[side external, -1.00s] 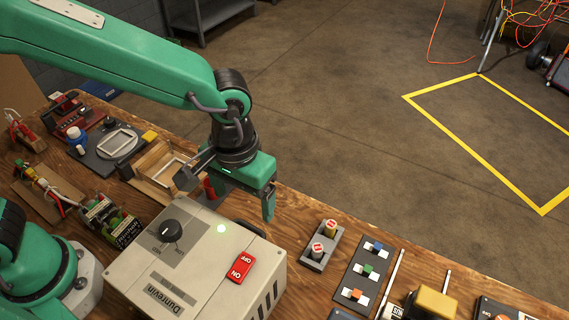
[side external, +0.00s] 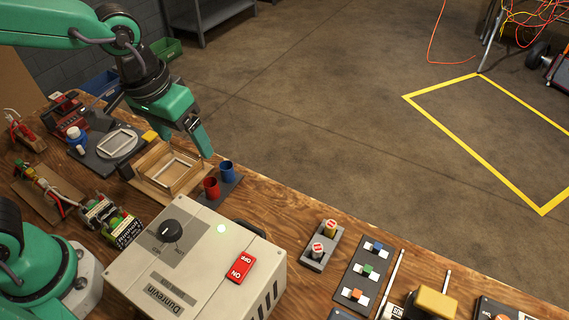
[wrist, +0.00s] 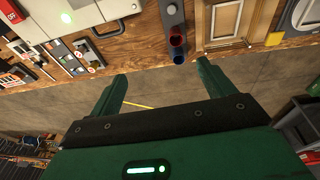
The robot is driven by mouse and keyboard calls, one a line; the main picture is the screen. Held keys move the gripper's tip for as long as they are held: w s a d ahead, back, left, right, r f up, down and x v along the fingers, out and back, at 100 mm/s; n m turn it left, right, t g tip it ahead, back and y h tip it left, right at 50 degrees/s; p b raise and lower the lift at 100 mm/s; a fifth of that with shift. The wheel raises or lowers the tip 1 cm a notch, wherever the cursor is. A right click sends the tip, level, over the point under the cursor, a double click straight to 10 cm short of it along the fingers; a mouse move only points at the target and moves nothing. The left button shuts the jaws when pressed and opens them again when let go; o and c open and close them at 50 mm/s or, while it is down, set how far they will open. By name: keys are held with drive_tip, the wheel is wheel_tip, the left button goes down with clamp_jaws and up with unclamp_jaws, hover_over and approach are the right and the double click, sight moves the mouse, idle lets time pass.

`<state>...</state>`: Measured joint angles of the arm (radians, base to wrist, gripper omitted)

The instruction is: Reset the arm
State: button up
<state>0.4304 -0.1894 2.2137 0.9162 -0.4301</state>
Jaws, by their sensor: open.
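My gripper (side external: 200,138) is open and empty, raised above the back edge of the wooden bench, near the wooden box and the cups. In the wrist view my gripper (wrist: 160,85) shows two green fingers spread wide with nothing between them. The grey charger box (side external: 195,262) stands on the bench with a dark knob (side external: 171,231), a lit green lamp (side external: 222,228) and a red rocker switch (side external: 240,267). My gripper is apart from all of these.
A red cup (side external: 211,188) and a blue cup (side external: 227,172) stand beside the wooden box (side external: 185,165). Batteries (side external: 324,243) and a switch panel (side external: 362,272) lie to the right.

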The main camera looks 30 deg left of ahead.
drive_tip(key=s+a+r+t, duration=0.1)
drive_tip(key=s+a+r, duration=0.1)
drive_tip(key=a, duration=0.4)
drive_tip(key=s+a+r+t+y, duration=0.1)
drive_tip(key=s+a+r+t, duration=0.1)
drive_tip(key=s+a, duration=0.3)
drive_tip(key=shift+a, duration=1.25)
